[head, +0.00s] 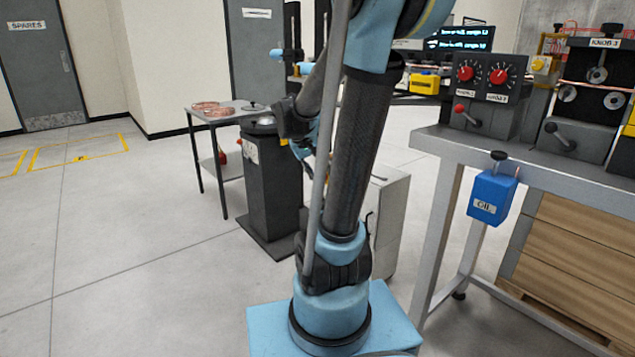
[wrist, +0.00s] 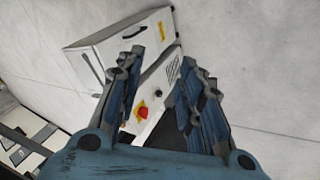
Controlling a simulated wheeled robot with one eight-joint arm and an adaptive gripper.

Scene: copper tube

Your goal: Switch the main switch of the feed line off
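The wrist view shows a pale grey-white cabinet (wrist: 108,52), tilted in the picture. On its narrow panel is a red rotary switch (wrist: 142,111) on a yellow plate, which looks like the main switch. Its exact handle angle is too small to tell. A small black knob (wrist: 158,94) sits beside it. My gripper (wrist: 162,62) is open, its two fingers apart, with the switch showing between them and nothing held. In the head view a pale cabinet (head: 391,215) stands behind my arm, which hides much of it; no switch shows there.
At right is a metal bench (head: 440,145) with red-knobbed boxes (head: 485,92) and a blue oil container (head: 492,196). Behind my arm stand a dark pedestal (head: 268,185) and a small table (head: 180,110) with copper coils. The floor at left is clear.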

